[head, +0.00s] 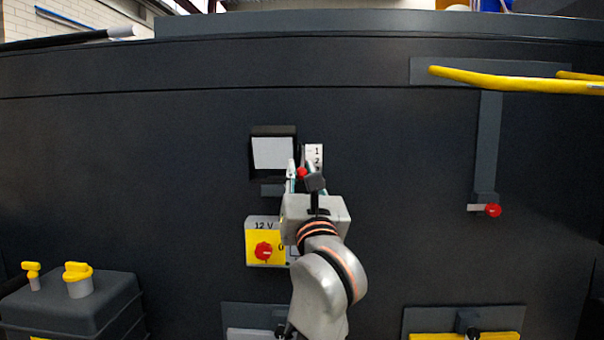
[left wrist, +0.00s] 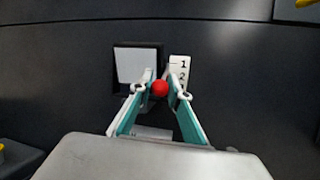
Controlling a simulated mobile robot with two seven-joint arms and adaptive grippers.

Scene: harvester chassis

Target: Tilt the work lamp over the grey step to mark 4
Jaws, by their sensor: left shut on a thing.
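The work lamp (head: 272,153) has a pale square face in a black housing on the dark chassis wall. It also shows in the left wrist view (left wrist: 136,66). A white mark plate (head: 314,152) stands just right of it; 1 and 2 can be read, and the lower marks are hidden by my gripper. My left gripper (head: 302,171) is shut on the lamp's red knob (left wrist: 160,88), which sits between the fingertips beside the plate. The grey step (head: 250,334) shows partly at the bottom edge, below the lamp. My right gripper is not in view.
A yellow 12 V switch panel (head: 256,256) with a red knob is close below the lamp. A yellow rail (head: 500,80) and a grey lever with a red knob (head: 492,210) are at right. A dark tank with yellow caps (head: 78,272) stands lower left.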

